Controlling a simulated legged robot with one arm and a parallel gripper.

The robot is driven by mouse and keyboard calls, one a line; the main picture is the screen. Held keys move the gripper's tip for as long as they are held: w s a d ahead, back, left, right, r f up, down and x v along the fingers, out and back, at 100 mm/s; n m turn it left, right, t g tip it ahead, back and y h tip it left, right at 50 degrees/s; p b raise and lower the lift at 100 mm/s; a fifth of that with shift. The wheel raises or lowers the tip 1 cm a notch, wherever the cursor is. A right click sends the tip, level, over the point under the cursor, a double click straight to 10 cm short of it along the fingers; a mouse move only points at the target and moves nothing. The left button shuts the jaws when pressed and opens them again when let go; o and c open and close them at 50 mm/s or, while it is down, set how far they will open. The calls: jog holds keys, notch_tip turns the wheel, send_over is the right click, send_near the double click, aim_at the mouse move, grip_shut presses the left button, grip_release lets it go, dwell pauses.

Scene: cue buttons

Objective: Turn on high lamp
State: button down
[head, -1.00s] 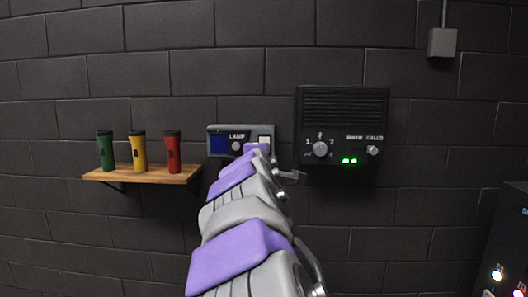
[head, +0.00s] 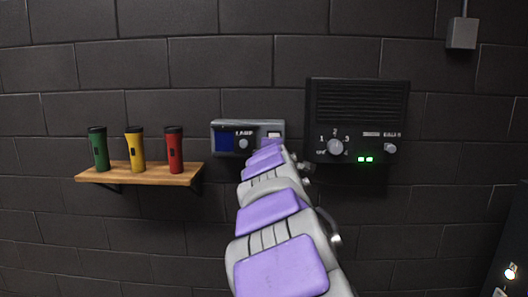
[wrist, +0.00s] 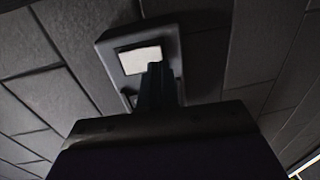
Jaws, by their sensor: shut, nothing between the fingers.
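The grey lamp panel (head: 250,123) is on the wall and has a "LAMP" label, a blue screen (head: 225,142), a round knob (head: 243,144) and a white button (head: 275,134) at its right end. In the head view my arm reaches up to the panel's right end and covers the area below the button. In the wrist view the white button (wrist: 140,59) shows on the panel, and my gripper (wrist: 155,70) is shut and empty in front of its lower edge. I cannot tell whether the fingertips touch it.
Right of the panel is a black speaker box (head: 358,98) with a numbered dial (head: 335,147) and green lights. A dark cabinet stands at far right.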

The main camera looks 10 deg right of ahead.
jog(key=shift+w+d, duration=0.4)
jog(key=shift+w, duration=0.1)
jog(key=shift+d, duration=0.1)
